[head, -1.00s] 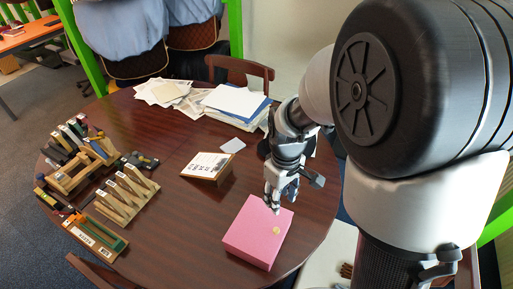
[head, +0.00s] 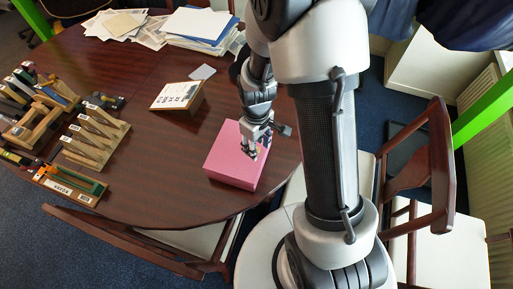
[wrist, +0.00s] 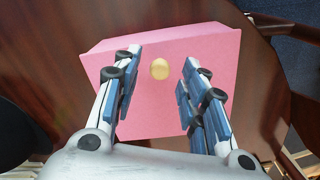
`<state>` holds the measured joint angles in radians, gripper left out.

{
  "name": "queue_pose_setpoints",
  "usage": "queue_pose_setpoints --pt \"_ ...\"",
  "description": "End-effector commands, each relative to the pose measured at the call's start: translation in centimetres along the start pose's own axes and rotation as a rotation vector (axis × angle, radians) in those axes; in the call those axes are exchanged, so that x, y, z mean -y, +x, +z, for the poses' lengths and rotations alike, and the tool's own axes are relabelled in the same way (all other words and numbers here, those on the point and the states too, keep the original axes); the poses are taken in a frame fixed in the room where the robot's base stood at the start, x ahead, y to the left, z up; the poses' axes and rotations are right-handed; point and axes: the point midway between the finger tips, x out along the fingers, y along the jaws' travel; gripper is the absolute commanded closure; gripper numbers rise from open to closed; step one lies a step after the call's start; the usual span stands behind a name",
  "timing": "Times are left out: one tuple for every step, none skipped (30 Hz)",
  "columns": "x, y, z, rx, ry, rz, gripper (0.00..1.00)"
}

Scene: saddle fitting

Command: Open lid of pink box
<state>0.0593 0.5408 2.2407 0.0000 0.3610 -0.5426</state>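The pink box (head: 232,167) sits on the dark round wooden table near its right front edge, with its lid closed. In the wrist view the box (wrist: 200,52) fills the middle, and a round gold knob (wrist: 160,69) shows on its top. My gripper (head: 251,154) is above the box top. In the wrist view my gripper (wrist: 157,85) is open, with one blue-padded finger on each side of the knob and clear gaps between. I cannot tell how high the fingertips are above the lid. The knob is largely hidden by the gripper in the head view.
A small brown box with a printed label (head: 178,96) stands left of the pink box. Wooden tool racks (head: 95,135) fill the table's left side. Paper stacks (head: 200,28) lie at the back. A wooden chair (head: 430,170) stands to the right. The table front is clear.

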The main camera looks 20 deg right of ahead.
Motion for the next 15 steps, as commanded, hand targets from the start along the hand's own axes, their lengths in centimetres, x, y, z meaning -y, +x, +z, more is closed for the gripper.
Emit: queue_pose_setpoints --pt "0.0 0.51 0.01 0.001 0.0 0.0 0.61" --pt "0.0 0.66 -0.01 0.0 0.0 0.0 0.61" --pt "-0.01 0.81 -0.02 0.0 0.0 0.0 0.61" --pt "-0.02 0.89 -0.03 -0.001 0.0 0.0 0.61" --pt "-0.02 0.95 -0.03 -0.001 0.0 0.001 0.61" --pt "-0.02 0.98 -0.03 -0.001 0.0 0.001 0.61" --pt "-0.02 0.99 -0.04 -0.001 0.0 0.001 0.61" --pt "-0.03 0.98 -0.04 -0.001 0.0 0.001 0.61" --pt "-0.03 0.96 -0.04 -0.001 0.0 0.001 0.61" --pt "-0.03 0.95 -0.04 -0.001 0.0 0.001 0.61" --pt "-0.02 0.94 -0.04 -0.001 0.0 0.001 0.61" --pt "-0.02 0.94 -0.04 -0.001 0.0 0.001 0.61" --pt "-0.02 0.94 -0.04 -0.001 0.0 0.001 0.62" --pt "-0.02 0.93 -0.04 -0.001 0.0 0.001 0.64" --pt "-0.02 0.93 -0.03 -0.001 0.0 0.001 0.67"
